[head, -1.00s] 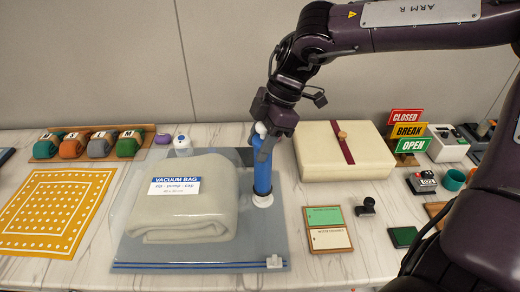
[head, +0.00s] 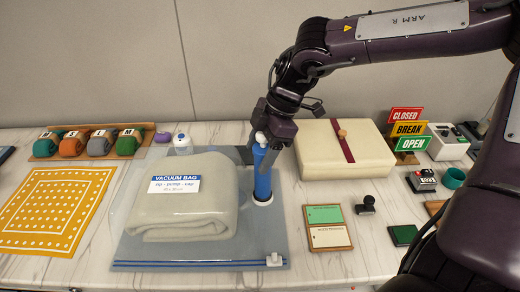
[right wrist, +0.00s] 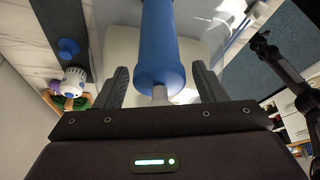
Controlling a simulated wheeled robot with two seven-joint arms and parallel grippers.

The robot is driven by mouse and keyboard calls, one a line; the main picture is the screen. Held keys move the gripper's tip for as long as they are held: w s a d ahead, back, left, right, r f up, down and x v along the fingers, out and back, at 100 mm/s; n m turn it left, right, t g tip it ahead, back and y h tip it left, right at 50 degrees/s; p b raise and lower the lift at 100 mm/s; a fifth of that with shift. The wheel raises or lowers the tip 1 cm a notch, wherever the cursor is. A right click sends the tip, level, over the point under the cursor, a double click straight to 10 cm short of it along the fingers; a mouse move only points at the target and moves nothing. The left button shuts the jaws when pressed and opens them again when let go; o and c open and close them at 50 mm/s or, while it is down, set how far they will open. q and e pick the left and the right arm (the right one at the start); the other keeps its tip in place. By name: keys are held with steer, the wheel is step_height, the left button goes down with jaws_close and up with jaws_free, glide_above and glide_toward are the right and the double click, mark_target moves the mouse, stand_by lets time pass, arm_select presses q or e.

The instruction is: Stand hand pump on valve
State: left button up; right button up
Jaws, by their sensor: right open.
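The blue hand pump (head: 263,177) stands roughly upright at the right side of the clear vacuum bag (head: 190,250), with its foot at the white valve (head: 264,199). Whether it is fully seated there is too small to tell. My right gripper (head: 266,150) is open around the upper part of the pump. In the right wrist view, the blue pump body (right wrist: 160,45) and its grey rod lie between the two spread fingers (right wrist: 160,82), with a gap on each side. A folded cream blanket (head: 180,215) lies inside the bag.
A cream box with a dark red band (head: 320,155) stands right of the pump. A white-and-blue bottle (head: 182,143) and a purple item (head: 162,137) stand behind the bag. A yellow cloth (head: 55,210) lies left; two-tone cards (head: 327,226) lie right.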

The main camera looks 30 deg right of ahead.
steer(key=shift+d+r, duration=0.1)
steer(key=shift+r, duration=0.3)
steer(key=v, duration=1.1)
steer(key=shift+r, duration=0.25)
steer(key=shift+d, duration=0.1)
